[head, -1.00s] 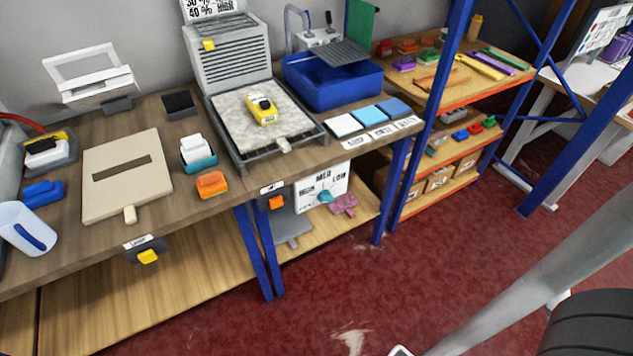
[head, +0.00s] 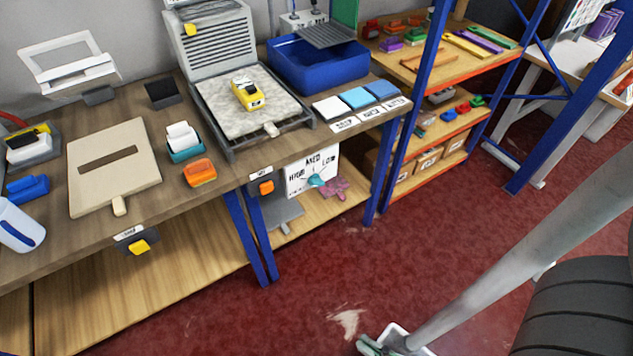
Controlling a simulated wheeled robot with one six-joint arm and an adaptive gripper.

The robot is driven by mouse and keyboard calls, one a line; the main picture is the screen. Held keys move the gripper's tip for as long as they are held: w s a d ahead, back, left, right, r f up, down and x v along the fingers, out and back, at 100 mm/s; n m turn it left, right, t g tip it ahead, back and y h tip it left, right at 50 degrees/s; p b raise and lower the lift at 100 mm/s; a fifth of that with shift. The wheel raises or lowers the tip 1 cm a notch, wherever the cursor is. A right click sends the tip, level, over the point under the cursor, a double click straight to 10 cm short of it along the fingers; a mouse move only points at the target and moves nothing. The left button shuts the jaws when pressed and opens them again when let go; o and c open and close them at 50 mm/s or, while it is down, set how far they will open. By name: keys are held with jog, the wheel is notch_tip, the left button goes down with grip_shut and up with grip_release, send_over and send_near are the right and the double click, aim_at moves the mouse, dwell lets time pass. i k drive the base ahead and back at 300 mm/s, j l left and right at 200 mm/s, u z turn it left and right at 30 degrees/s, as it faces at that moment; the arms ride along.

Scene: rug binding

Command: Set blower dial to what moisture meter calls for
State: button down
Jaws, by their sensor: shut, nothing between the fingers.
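The yellow moisture meter (head: 247,94) lies on a pale grey rug piece on the drying tray of the grey louvred unit (head: 213,45). Its reading is too small to make out. A white dial panel (head: 297,186) marked HIGH, MED and LOW from left to right is below the worktop edge. Its teal knob (head: 316,181) sits under the MED mark; I cannot tell exactly where it points.
An orange switch (head: 266,187) is left of the dial panel, and a yellow one (head: 139,247) is further left. A pink piece (head: 335,188) lies beside the knob. Blue table legs (head: 388,160) stand right of the panel.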

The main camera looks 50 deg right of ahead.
aim_at(315, 180)
jog(key=z, duration=0.5)
jog(key=k+l+z, duration=0.1)
jog(key=z, duration=0.2)
jog(key=l+z, duration=0.25)
jog(key=k+l, duration=0.05)
jog(key=l, duration=0.05)
